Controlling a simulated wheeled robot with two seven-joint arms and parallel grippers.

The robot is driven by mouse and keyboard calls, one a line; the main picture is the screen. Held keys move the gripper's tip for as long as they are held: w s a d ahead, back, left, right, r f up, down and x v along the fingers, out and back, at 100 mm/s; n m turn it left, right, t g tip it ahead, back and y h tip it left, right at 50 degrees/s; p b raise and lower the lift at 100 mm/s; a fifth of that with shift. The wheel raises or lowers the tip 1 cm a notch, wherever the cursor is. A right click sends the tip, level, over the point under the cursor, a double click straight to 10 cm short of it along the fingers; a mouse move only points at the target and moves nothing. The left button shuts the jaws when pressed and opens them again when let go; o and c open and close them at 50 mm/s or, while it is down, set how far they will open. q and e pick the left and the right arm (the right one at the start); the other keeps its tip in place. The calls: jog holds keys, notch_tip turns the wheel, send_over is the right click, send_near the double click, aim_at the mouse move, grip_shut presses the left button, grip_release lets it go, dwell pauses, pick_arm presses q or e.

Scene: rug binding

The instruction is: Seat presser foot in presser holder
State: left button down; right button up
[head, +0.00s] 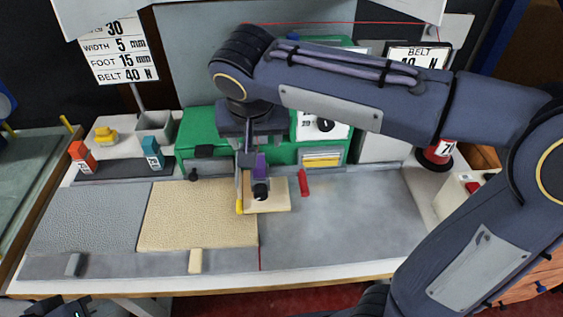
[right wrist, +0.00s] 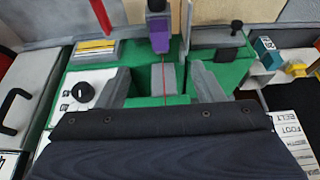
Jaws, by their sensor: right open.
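A purple block (head: 261,165) with a dark round end hangs at the front of the green sewing machine (head: 196,133). It shows upper middle in the right wrist view (right wrist: 160,36); I cannot tell whether it is the presser holder or a foot in it. An orange block (head: 82,154) and a blue block (head: 153,152), possibly presser feet, stand on the dark rack at left. My right gripper (right wrist: 163,82) is open over the machine, its fingers either side of a grey part, with nothing seen gripped. Part of my left gripper (head: 58,307) shows at the bottom left edge; its jaws are unclear.
A beige rug piece (head: 195,215) and a grey one (head: 90,218) lie on the table's left. A red thread runs down at the machine. The grey tabletop (head: 350,215) is clear at right.

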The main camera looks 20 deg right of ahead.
jog(key=s+d+f+y, duration=0.1)
jog(key=s+d+f, duration=0.2)
jog(key=s, duration=0.3)
jog(key=s+d+f+n+t+y, duration=0.1)
jog(key=s+d+f+y, duration=0.1)
jog(key=s+d+f, duration=0.1)
jog(key=s+d+f+y, duration=0.2)
jog(key=s+f, duration=0.2)
jog(key=s, duration=0.4)
jog(key=shift+s+d+f, duration=0.35)
jog(key=shift+d+f, duration=0.05)
notch_tip(320, 180, up, 8)
jog(key=p, duration=0.7)
jog(key=shift+n+p, duration=0.3)
jog(key=shift+p, duration=0.1)
jog(key=shift+c, duration=0.4)
